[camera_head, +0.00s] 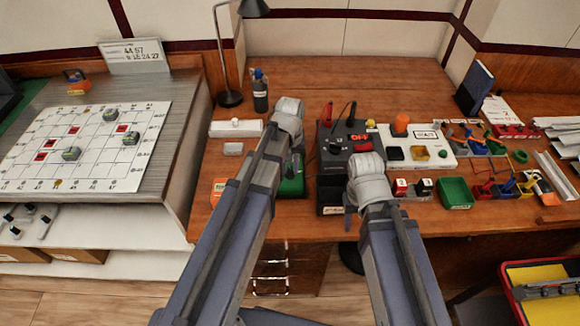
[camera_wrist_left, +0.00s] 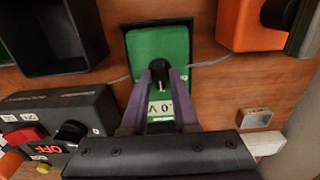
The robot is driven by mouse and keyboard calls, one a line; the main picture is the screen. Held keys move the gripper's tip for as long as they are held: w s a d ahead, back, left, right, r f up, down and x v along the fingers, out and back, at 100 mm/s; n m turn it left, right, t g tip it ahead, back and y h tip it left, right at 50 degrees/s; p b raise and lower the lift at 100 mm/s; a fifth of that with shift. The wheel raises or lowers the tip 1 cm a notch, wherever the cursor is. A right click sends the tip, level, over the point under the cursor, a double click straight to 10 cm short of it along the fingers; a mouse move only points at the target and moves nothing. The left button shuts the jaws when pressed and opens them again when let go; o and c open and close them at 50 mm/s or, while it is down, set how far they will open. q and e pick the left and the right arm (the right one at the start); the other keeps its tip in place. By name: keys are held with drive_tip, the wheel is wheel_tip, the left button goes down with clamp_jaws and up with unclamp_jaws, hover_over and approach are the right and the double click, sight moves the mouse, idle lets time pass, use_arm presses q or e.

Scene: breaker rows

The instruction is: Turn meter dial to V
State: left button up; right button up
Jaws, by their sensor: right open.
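The green meter (camera_head: 292,184) lies on the desk, partly hidden behind my left arm in the head view. In the left wrist view the meter (camera_wrist_left: 185,47) shows its green face, a small black dial (camera_wrist_left: 160,74) and a pale strip marked V and 0. My left gripper (camera_wrist_left: 161,80) has its two purple fingers on either side of the dial. I cannot tell whether they touch it, or which mark the dial points to. My right gripper (camera_head: 350,204) is mostly hidden by its wrist, in front of the dark breaker box; it is open.
The dark breaker box (camera_head: 335,150) with a red OFF label stands right of the meter; it also shows in the left wrist view (camera_wrist_left: 90,105). An orange device (camera_wrist_left: 250,22) and a small grey box (camera_wrist_left: 254,118) are near the meter. A green tray (camera_head: 455,192) stands further right.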

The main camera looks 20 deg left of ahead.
sight(290, 170)
use_arm(q)
drive_tip(key=shift+o, duration=1.1)
wheel_tip(290, 170, up, 8)
drive_tip(key=p, duration=0.8)
drive_tip(key=shift+f, duration=0.1)
drive_tip(key=s+d+m+y, duration=0.1)
drive_tip(key=s+d+m, duration=0.6)
drive_tip(key=s+d, duration=0.3)
drive_tip(key=s, duration=0.4)
drive_tip(key=shift+s+d, duration=0.1)
drive_tip(key=shift+s, duration=0.05)
